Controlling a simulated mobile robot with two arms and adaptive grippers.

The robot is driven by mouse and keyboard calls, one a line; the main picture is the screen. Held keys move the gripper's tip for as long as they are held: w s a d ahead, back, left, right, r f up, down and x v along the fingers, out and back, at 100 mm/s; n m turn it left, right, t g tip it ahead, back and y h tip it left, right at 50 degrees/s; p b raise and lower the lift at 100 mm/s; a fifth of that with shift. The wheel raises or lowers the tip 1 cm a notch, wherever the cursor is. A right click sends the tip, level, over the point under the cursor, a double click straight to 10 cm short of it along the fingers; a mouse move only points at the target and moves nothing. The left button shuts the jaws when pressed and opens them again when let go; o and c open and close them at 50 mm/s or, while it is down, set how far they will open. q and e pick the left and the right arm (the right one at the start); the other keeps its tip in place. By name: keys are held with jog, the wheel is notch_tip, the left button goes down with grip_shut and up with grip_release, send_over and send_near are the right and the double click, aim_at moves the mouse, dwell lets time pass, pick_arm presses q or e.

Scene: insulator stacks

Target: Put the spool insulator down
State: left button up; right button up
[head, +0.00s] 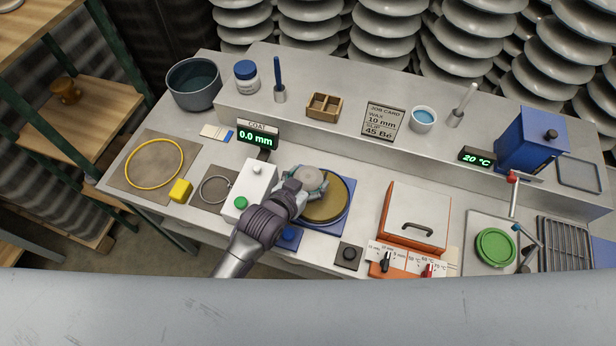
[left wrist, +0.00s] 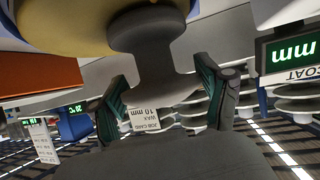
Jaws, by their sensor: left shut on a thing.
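The spool insulator (left wrist: 152,60) is grey, with a narrow waist between wider ends. In the left wrist view it stands between the two fingers of my left gripper (left wrist: 168,95), which is shut on it. In the head view, my left gripper (head: 305,190) is over the left part of a round brown-gold disc (head: 328,207) on a blue base (head: 348,212). The pale top of the insulator (head: 312,176) shows there, partly covered by the fingers. I cannot tell whether its underside touches the disc. My right gripper is not in view.
Left of the disc stand a white box (head: 258,180) with a green button and a COAT display (head: 256,138) reading 0.0 mm. An orange-sided box with a white lid (head: 418,210) stands to the right. A raised shelf behind holds a job card (head: 383,120) and cups.

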pick_arm(q)
jog(key=shift+f, duration=0.1)
jog(key=o, duration=1.5)
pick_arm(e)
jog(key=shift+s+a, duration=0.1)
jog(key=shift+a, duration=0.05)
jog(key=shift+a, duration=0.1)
pick_arm(q)
jog(key=b+v, duration=0.1)
jog(key=v, duration=1.1)
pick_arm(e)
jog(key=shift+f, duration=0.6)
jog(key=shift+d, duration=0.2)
